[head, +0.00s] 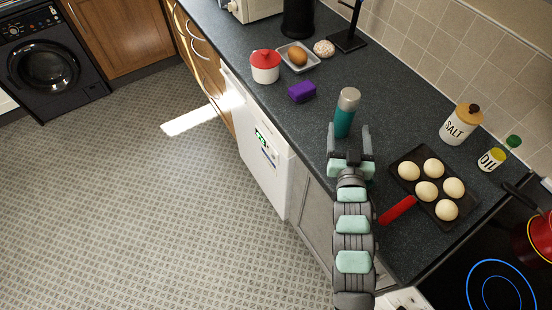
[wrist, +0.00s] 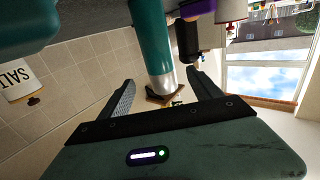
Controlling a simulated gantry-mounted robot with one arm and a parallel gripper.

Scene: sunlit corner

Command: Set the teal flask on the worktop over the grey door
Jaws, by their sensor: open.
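The teal flask (head: 344,121) with a silver cap stands upright on the dark worktop (head: 309,124); the gripper partly hides its foot. In the wrist view, which looks upside down, the flask (wrist: 152,40) rises from the worktop with its silver cap towards my jaws. My gripper (head: 349,136) is open, with its fingers (wrist: 165,92) apart on either side of the flask's line; I cannot tell whether they touch it. The grey door (head: 313,212) is below the worktop's front edge, partly behind my arm, right of the white appliance (head: 266,160).
A dark tray with several round pale items (head: 426,190) and a red handle (head: 397,210) lies right of my gripper. The salt jar (head: 460,125), oil bottle (head: 492,158) and hob (head: 490,285) are further right. A purple block (head: 302,91) and red-lidded pot (head: 265,68) stand left.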

